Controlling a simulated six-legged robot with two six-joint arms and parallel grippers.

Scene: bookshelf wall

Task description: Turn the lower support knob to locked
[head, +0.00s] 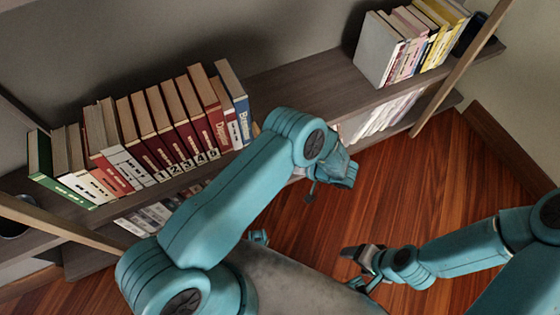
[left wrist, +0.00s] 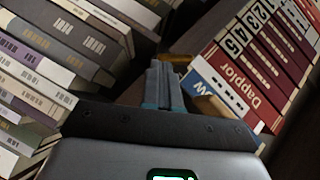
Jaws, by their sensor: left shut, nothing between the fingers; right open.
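A small brass-coloured piece (left wrist: 180,62) shows just beyond the fingertips in the left wrist view. It may be the lower support knob, but its setting cannot be read. My left gripper (left wrist: 164,68) is shut and empty, with its tips close to this piece. Whether they touch it, I cannot tell. In the head view my left arm hides its fingertips and the shelf edge there. My right gripper (head: 358,260) is open and empty over the wooden floor, away from the shelves.
Red numbered books (head: 165,125) and a blue book (head: 233,98) stand on the upper shelf (head: 300,88). White and pale books (left wrist: 55,50) sit on the lower shelf. More books (head: 400,45) stand at the far right. The wooden floor (head: 420,180) is clear between my arms.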

